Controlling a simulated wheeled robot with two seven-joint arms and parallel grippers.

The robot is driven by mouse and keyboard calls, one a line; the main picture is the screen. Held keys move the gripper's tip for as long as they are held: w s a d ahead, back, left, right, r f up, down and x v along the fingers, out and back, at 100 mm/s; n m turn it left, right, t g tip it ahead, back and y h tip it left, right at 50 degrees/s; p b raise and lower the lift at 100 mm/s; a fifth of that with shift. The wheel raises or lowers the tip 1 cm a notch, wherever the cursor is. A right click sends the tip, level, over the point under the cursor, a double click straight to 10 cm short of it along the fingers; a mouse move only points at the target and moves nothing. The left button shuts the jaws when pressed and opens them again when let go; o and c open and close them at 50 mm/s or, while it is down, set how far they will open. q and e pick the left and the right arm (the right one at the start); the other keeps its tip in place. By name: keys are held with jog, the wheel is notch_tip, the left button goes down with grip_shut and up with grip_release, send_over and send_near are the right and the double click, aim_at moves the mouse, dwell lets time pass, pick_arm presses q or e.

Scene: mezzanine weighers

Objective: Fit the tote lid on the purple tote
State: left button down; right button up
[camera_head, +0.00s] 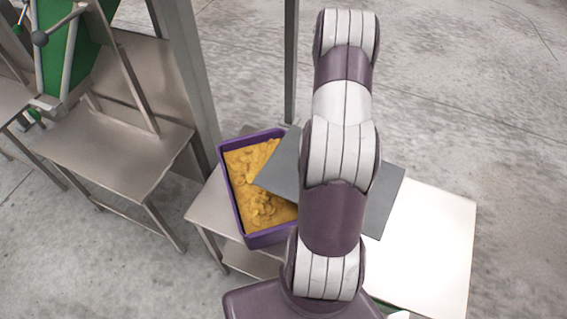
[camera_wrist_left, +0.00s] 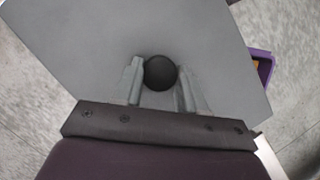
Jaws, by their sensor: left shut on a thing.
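The purple tote (camera_head: 268,238) stands upright on a steel table in the head view, filled with yellow-orange pieces. A bit of the tote (camera_wrist_left: 264,68) shows at the right of the left wrist view. The tote lid (camera_head: 384,200) is a flat grey plate with a round black knob (camera_wrist_left: 160,73). My left gripper (camera_wrist_left: 159,70) is shut on this knob, one finger on each side. In the head view the lid overlaps the tote's right part, turned relative to its rim; its height above the rim cannot be told. My arm hides the lid's middle. My right gripper is out of view.
The steel table (camera_head: 208,212) holds the tote. A pale table top (camera_head: 440,240) lies to the right, partly under the lid. Steel posts (camera_head: 190,70) rise behind and left of the tote. Another steel stand (camera_head: 115,160) with a green machine (camera_head: 60,45) is at left.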

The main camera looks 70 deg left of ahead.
pick_arm(q)
jog(key=s+a+m, duration=0.1)
jog(key=s+m, duration=0.1)
jog(key=s+a+r+m+g, duration=0.1)
jog(key=s+m, duration=0.1)
jog(key=s+a+r+m+g, duration=0.1)
jog(key=a+m, duration=0.1)
jog(key=shift+s+y, duration=0.3)
jog(key=shift+s, duration=0.1)
jog(key=shift+s+r+m+g, duration=0.15)
jog(key=shift+s+m+g, duration=0.2)
jog(key=shift+m, duration=0.45)
jog(key=shift+s+a+m+y+p, duration=0.2)
jog(key=shift+m+y+p, duration=0.1)
jog(key=shift+m, duration=0.1)
jog(key=s+a+f+p, duration=0.5)
jog(key=s+f, duration=0.3)
jog(key=f, duration=0.3)
jog(key=shift+s+a+p, duration=0.35)
jog(key=shift+s+a, duration=0.05)
jog(key=shift+a, duration=0.5)
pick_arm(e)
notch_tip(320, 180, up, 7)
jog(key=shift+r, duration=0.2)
